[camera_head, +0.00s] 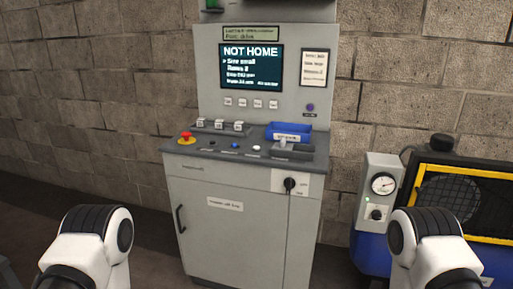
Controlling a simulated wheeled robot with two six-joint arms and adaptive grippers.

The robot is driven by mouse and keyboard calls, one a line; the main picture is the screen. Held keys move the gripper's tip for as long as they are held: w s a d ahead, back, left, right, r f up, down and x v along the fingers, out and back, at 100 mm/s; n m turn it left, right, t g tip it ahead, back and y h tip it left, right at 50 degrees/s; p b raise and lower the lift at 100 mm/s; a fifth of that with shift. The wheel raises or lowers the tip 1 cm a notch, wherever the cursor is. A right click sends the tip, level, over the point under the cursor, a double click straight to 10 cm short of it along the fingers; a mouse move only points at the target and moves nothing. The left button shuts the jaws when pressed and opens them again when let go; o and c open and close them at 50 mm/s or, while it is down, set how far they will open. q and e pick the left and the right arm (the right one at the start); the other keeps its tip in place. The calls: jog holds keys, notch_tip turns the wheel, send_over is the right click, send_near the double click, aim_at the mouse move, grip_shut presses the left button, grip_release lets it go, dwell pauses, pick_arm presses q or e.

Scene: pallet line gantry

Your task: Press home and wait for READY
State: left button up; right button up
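A grey control console (235,235) stands ahead against the wall. Its screen (250,66) reads "NOT HOME" above several smaller lines, partly too small to read. Several small keys (250,103) sit in a row under the screen. The console's shelf carries a red emergency button (186,137) on a yellow ring, and a dark button, a blue button (235,146) and a white button (256,148) in a row. The labels under them are too small to read. My arms show at the lower left and lower right, well short of the console. Neither gripper is in view.
A blue tray (288,129) and several small light blocks (220,124) sit on the shelf. A rotary switch (289,185) is on the front. A compressor-like machine (455,200) with a pressure gauge (383,184) stands at right. Floor left of the console looks clear.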

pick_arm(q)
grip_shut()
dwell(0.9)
